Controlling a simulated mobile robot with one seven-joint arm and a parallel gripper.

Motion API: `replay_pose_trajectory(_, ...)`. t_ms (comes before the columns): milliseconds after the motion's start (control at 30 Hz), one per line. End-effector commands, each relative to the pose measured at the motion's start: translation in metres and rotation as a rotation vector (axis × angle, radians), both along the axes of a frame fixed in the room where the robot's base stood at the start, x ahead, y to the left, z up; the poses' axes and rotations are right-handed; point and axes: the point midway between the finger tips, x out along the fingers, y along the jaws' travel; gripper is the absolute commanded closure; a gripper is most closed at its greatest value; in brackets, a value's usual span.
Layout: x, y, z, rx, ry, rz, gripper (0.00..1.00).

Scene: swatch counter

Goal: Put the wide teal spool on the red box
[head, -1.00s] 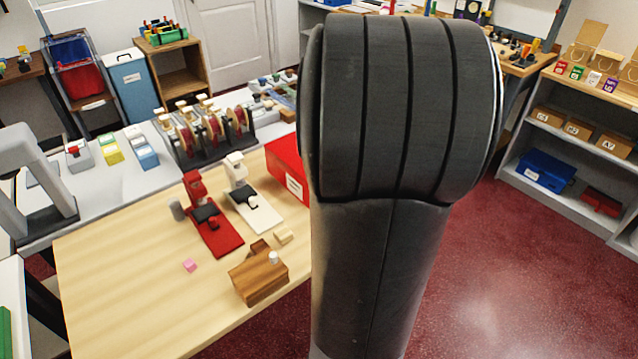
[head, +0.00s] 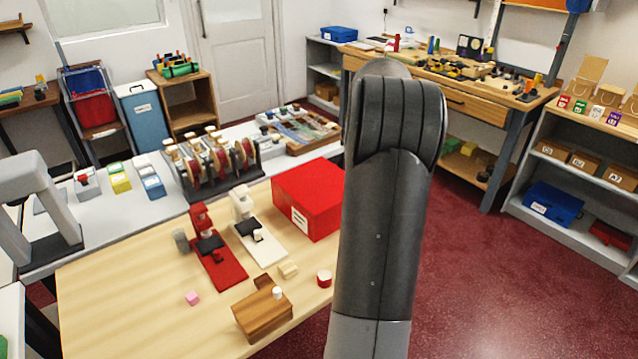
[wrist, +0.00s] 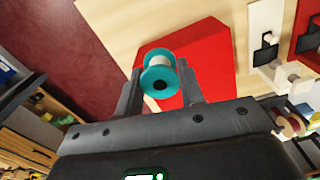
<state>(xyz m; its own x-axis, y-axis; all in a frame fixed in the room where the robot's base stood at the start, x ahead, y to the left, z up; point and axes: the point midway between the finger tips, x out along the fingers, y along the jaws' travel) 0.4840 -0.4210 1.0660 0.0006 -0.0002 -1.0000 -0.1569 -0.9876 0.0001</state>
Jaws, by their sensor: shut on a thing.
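The wide teal spool (wrist: 160,78), with teal flanges and a pale middle, is between the fingertips of my gripper (wrist: 164,88) in the wrist view. My gripper is shut on it. The red box (head: 308,198) stands on the wooden table at its far right edge, with a white label on its front. In the wrist view the red box (wrist: 205,55) shows behind the spool. I cannot tell the height of the spool above it. In the head view my arm hides the gripper and the spool.
A red stand (head: 218,255) and a white stand (head: 262,243) are left of the box. A rack of reels (head: 213,165) stands behind. The table's left front is clear.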

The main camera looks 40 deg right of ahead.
Motion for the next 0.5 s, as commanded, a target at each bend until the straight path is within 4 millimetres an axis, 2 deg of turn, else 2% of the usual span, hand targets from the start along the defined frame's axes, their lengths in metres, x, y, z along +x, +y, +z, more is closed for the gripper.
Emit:
replay_pose_trajectory(400, 0.077, 0.039, -0.051, 0.002, 0.000, 0.005, 0.86)
replay_pose_trajectory(500, 0.091, 0.045, -0.061, 0.002, 0.001, 0.003, 0.86)
